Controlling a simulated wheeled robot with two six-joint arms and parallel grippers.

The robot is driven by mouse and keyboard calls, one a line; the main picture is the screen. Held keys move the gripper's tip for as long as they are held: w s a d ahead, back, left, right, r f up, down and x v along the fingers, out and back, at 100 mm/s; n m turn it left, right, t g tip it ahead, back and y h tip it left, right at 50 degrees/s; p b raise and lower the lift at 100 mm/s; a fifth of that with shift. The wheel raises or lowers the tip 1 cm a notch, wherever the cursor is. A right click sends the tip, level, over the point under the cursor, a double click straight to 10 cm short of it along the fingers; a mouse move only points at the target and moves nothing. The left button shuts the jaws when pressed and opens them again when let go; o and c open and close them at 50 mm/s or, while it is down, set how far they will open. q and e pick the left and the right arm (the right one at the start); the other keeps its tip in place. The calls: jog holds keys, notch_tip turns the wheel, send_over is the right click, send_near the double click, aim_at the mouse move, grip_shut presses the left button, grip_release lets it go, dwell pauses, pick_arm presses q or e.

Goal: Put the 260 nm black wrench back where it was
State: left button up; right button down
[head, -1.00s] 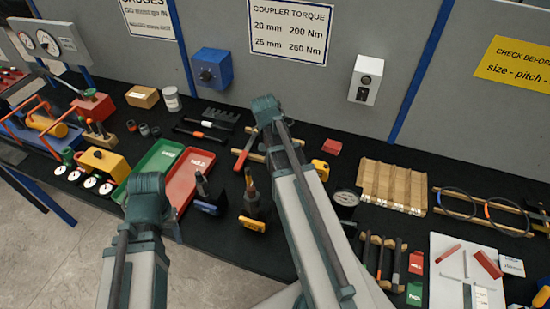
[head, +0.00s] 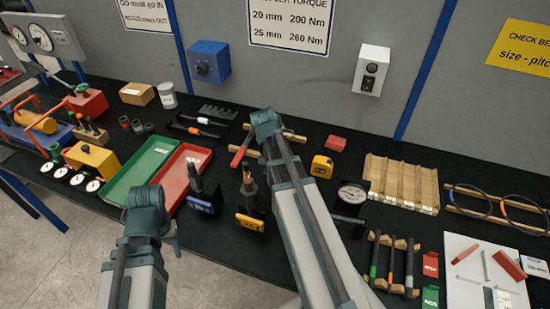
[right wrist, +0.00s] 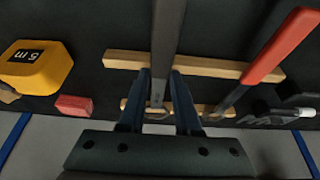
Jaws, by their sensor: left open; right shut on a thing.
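In the right wrist view, a dark grey-black bar (right wrist: 168,35), apparently the black wrench, runs up from between my right fingers. My right gripper (right wrist: 158,88) is shut on it, above two wooden strips (right wrist: 205,68). I cannot tell whether the bar touches them, and no marking on it is legible. A red-handled wrench (right wrist: 283,48) lies across the strips to the right; its red handle also shows in the head view (head: 239,156). There my right arm hides its gripper and most of the held bar. My left gripper (head: 173,238), partly hidden by its arm, is open near the table's front edge.
A yellow tape measure (head: 322,166) and a red block (head: 335,143) lie right of the strips. Green (head: 122,184) and red (head: 176,194) trays lie left. A round gauge (head: 352,193) and a wooden grooved rack (head: 402,181) stand farther right. The grey wall closes the back.

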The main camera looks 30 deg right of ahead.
jog(key=shift+f, duration=0.15)
jog(key=c, duration=0.6)
grip_release()
jog(key=shift+p+v, duration=0.85)
jog(key=shift+v, duration=0.1)
jog(key=p+v, duration=0.9)
jog(key=v, duration=0.1)
jog(key=shift+r+p, duration=0.3)
jog(key=shift+p, duration=0.05)
